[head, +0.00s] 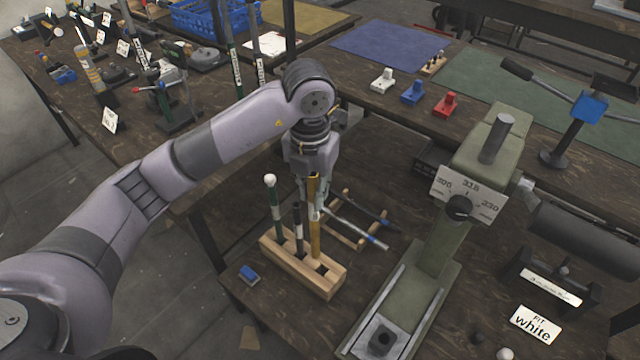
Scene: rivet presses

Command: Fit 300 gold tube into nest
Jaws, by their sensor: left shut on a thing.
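My left gripper (317,208) points down over the wooden rack (315,286) and is shut on the gold tube (315,240). The tube is upright, and its lower end is at the rack's top; I cannot tell whether it sits in a hole. A green tube with a white ball top (275,210) and a black tube with a white band (298,235) stand in the same rack. My right gripper is not in view.
A low wooden cradle (345,240) with rods lies behind the rack. A small blue block (249,274) lies left of the rack. A "FIT white" card (536,325) lies right of the press. White, blue and red fixtures stand on the back bench.

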